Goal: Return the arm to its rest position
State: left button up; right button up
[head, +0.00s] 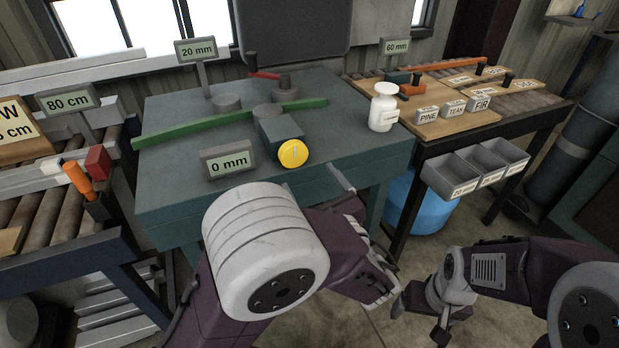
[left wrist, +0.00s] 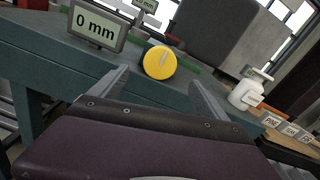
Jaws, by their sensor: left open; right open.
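My left gripper (left wrist: 158,85) is open and empty in the left wrist view, its two fingers spread. It points toward the front of the green-grey bench (head: 360,165), with a yellow round knob (head: 293,153) beyond the fingers. The knob also shows between the fingertips in the left wrist view (left wrist: 160,62). In the head view my left arm's white joint hides much of that gripper; one grey finger shows by the bench front. My right gripper (head: 420,316) is open and low at the lower right, above the floor. No object shows in it.
The bench carries a "0 mm" sign (head: 229,160), a green bar (head: 175,132) and a white bottle (head: 383,108). Grey bins (head: 463,174) hang from the right table. A blue drum (head: 422,203) stands below. A roller rack (head: 40,215) stands left. Floor shows between my arms.

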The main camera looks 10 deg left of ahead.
pick_arm(q)
jog(key=s+a+f+n+g+h, duration=0.1)
jog(key=s+a+f+n+g, duration=1.1)
jog(key=a+f, duration=0.25)
jog(key=s+d+f+n+g+h, duration=0.4)
jog(key=s+f+n+h, duration=0.25)
jog(key=n, duration=0.35)
jog(key=w+d+r+n+t+h+p, duration=0.1)
jog(key=r+n+p, duration=0.1)
jog(key=r+p, duration=0.9)
jog(key=w+r+n+t+h+p, duration=0.1)
jog(key=w+r+n+p, duration=0.1)
jog(key=r+p, duration=0.9)
jog(key=shift+d+r+n+h, duration=0.2)
jog(key=shift+d+n+h, duration=0.2)
jog(key=shift+n, duration=0.1)
